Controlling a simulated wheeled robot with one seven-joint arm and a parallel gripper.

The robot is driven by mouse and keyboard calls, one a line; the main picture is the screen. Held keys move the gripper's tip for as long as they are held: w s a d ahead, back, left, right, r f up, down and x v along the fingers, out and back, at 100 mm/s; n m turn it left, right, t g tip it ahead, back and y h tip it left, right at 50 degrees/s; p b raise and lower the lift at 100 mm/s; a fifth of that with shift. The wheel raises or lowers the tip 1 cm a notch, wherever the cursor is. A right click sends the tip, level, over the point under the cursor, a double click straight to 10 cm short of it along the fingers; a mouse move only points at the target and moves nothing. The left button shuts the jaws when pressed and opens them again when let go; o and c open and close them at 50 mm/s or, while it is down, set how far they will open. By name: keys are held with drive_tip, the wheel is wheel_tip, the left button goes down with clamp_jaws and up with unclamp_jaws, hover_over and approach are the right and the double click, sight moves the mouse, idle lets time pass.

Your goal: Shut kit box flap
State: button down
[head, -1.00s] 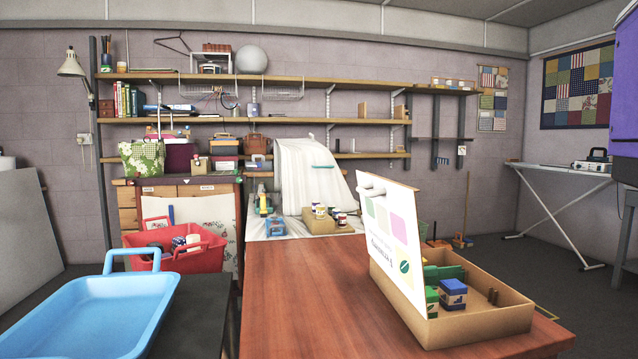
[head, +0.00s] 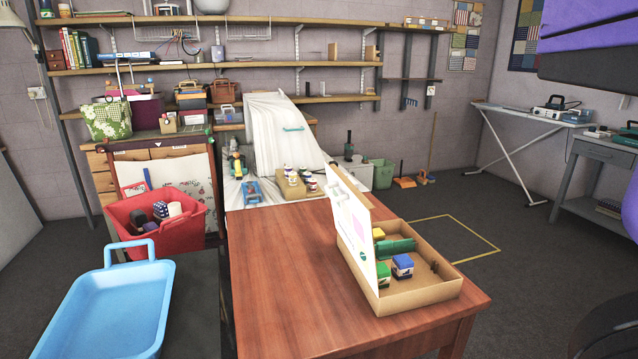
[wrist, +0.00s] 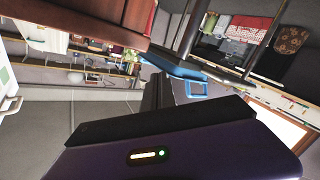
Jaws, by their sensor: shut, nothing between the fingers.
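The kit box (head: 425,295) is an open cardboard box near the right front edge of the wooden table. Its flap (head: 352,235) stands upright along the box's left side, with a pale printed face and small white parts near the top. Green, yellow and blue items lie inside; the flap hides part of them. My gripper (wrist: 157,88) shows dark and narrow beyond its purple body in the wrist view, shut and empty. It touches nothing that I can make out. A pale panel at that view's left edge may be the flap. The head view does not clearly show my fingers.
The wooden table (head: 285,262) is bare left of the box. A blue tray (head: 112,310) and a red basket (head: 190,232) stand to the left. White cloth (head: 268,125) and small jars are at the table's far end. An ironing board (head: 520,117) stands back right.

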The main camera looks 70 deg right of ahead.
drive_tip(key=w+d+r+n+g+h+p, duration=0.1)
drive_tip(key=w+d+r+g+h+p, duration=0.2)
drive_tip(key=d+r+h+p, duration=0.5)
drive_tip(key=w+d+r+n+g+h+p, duration=0.1)
drive_tip(key=w+d+r+g+h+p, duration=0.15)
drive_tip(key=d+r+p, duration=0.7)
drive_tip(key=s+d+r+g, duration=0.1)
drive_tip(key=d+r, duration=0.1)
drive_tip(key=d, duration=0.6)
drive_tip(key=s+d+r+g+h, duration=0.1)
drive_tip(key=d+r+g, duration=0.1)
drive_tip(key=d, duration=0.5)
drive_tip(key=shift+s+d+r+m, duration=0.15)
drive_tip(key=shift+d+r+m, duration=0.2)
drive_tip(key=shift+r, duration=0.2)
drive_tip(key=shift+r, duration=0.1)
